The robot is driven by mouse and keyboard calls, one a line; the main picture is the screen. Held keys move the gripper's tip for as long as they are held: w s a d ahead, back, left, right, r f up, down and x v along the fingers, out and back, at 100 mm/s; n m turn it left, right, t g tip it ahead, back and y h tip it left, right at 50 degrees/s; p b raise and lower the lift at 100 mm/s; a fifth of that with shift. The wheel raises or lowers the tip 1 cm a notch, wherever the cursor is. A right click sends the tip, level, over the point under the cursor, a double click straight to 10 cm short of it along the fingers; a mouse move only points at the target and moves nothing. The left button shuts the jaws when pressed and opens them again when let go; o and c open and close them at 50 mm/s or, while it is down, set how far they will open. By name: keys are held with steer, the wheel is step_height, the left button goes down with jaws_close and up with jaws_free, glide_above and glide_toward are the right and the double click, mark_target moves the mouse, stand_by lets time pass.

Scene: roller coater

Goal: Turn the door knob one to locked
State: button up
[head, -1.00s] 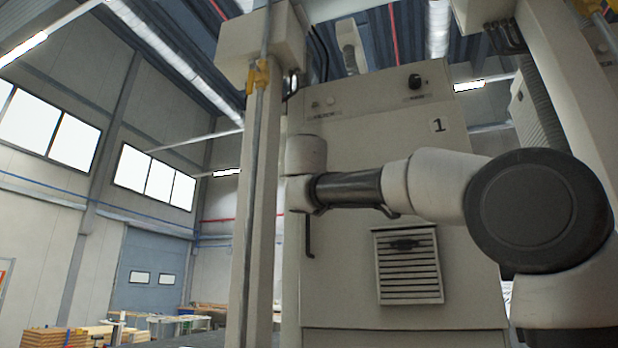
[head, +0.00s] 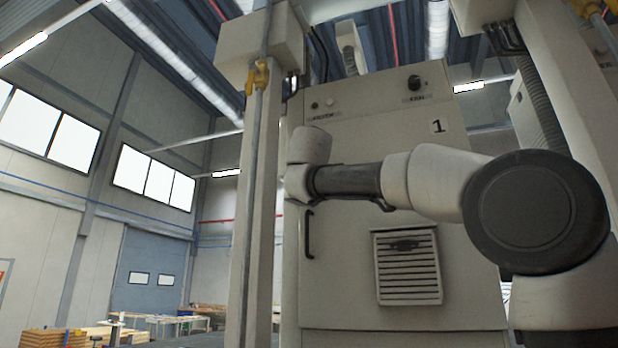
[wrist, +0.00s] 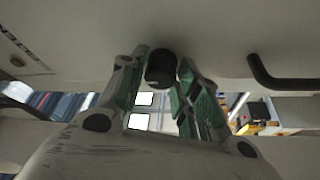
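A black round knob (wrist: 160,68) sticks out from the pale cabinet panel in the wrist view. My gripper (wrist: 162,72) is open, with one green-padded finger on each side of the knob. The gaps are narrow, and I cannot tell whether either finger touches it. I cannot read the knob's turned position. In the head view, the cabinet door marked 1 (head: 455,185) is in front of me. My wrist covers part of its left edge, and the gripper and this knob are hidden there.
A black door handle (head: 308,234) sits just below my wrist; it also shows in the wrist view (wrist: 285,82). Another black knob (head: 414,82) is at the panel's upper right. A louvred vent (head: 408,268) is lower down. A beige post (head: 252,200) stands close on the left.

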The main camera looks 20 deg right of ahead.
steer(key=shift+o, duration=1.2)
steer(key=shift+s, duration=0.1)
steer(key=v, duration=1.2)
